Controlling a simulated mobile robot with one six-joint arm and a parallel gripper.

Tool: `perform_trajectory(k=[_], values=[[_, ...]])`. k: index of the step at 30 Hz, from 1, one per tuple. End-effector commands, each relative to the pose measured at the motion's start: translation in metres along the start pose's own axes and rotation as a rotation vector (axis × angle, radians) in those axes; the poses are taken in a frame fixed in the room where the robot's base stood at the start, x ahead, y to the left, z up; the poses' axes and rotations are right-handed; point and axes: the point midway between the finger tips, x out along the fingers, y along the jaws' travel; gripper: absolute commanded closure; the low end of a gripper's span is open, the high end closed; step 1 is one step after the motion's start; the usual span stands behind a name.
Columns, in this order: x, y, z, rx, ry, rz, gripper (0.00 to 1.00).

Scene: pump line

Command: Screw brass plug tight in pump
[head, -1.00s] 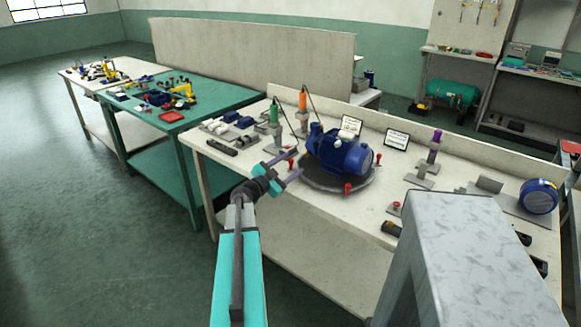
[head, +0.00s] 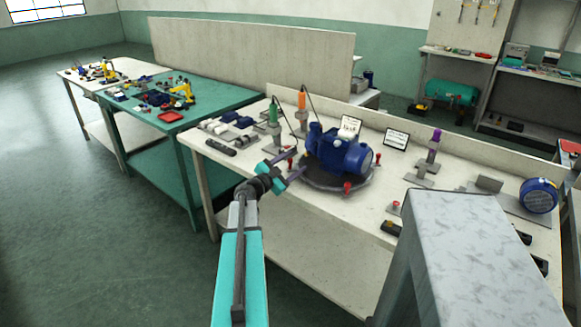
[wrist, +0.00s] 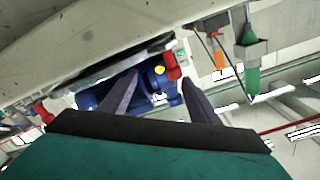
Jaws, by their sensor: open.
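How deep the plug sits cannot be told. My gripper (head: 299,162) is open, at the pump's left side in the head view. In the wrist view the plug appears between the fingertips of my gripper (wrist: 160,78), with no visible contact. The plug cannot be made out in the head view.
Red knobs (head: 348,188) stand around the turntable; one red knob (wrist: 173,65) appears close to the right finger in the wrist view. Green (head: 274,113) and orange (head: 302,100) corded tools stand behind. A purple-topped tool (head: 435,145) stands to the right.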

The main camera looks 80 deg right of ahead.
Motion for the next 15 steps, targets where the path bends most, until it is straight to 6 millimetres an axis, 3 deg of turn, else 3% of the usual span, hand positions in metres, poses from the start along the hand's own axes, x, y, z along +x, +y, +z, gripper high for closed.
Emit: perform_trajectory(k=[15], values=[[0.025, 0.000, 0.001, 0.000, 0.000, 0.000, 0.44]])
